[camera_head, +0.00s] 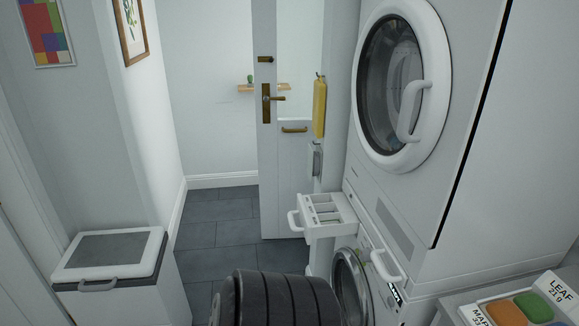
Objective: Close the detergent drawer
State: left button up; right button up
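The white detergent drawer (325,212) is pulled out from the upper front of the lower washing machine (385,285). Its top is open and shows several compartments. Its looped handle (293,223) sticks out to the left, towards the doorway. The lower machine's round door (350,290) is below the drawer and looks shut, its lower part cut off by the frame edge. Neither of my grippers is in view.
A dryer with a round door (395,85) is stacked above the washer. A lidded white hamper (110,255) stands at left. An open door (285,150) with a hanging yellow cloth (320,107) is behind the drawer. Dark tiled floor (215,225) is clear between. Labelled boxes (525,310) sit at lower right.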

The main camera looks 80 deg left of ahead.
aim_at(332, 215)
jog(key=u, duration=2.55)
